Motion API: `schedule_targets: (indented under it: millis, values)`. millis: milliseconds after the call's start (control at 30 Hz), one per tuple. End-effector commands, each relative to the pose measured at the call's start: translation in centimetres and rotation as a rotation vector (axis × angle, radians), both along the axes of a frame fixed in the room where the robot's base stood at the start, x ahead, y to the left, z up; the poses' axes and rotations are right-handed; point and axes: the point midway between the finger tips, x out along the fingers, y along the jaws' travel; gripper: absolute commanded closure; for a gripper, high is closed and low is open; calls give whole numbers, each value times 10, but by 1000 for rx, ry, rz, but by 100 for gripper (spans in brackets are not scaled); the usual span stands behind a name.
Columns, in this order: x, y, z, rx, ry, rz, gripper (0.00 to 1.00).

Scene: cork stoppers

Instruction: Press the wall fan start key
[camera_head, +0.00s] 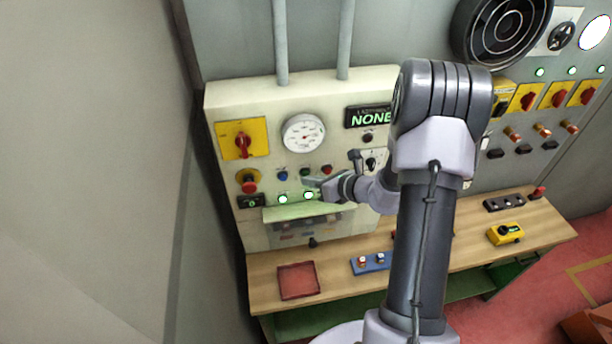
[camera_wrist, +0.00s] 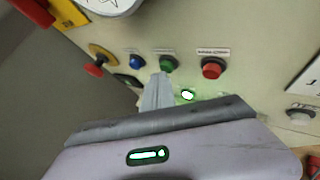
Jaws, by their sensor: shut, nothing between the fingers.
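A cream control panel (camera_head: 262,107) stands at the back of the bench. It bears a row of a blue button (camera_head: 283,176), a green button (camera_head: 305,171) and a red button (camera_head: 327,169). The wrist view shows the blue (camera_wrist: 137,61), green (camera_wrist: 168,64) and red (camera_wrist: 213,68) buttons closer, with labels too small to read. My gripper (camera_head: 310,183) is shut and empty. In the wrist view its tip (camera_wrist: 161,77) lies just below the green button; I cannot tell whether they touch. A dark round wall fan (camera_head: 497,30) is at the upper right.
A red mushroom button (camera_head: 249,187) and a yellow-plated red rotary switch (camera_head: 241,138) are left of the buttons. Glowing green lamps (camera_head: 283,199) sit just below. The wooden bench (camera_head: 335,282) holds a red tray (camera_head: 298,281) and a blue button box (camera_head: 370,265).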

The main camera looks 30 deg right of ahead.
Motion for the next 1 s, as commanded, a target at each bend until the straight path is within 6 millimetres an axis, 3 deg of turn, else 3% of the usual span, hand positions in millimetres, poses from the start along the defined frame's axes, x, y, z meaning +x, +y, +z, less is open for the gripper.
schedule_targets:
  millis: [567,1000]
  values:
    - [3,-1,0,0,-1,0,100]
    - [-13,4,0,1,0,0,100]
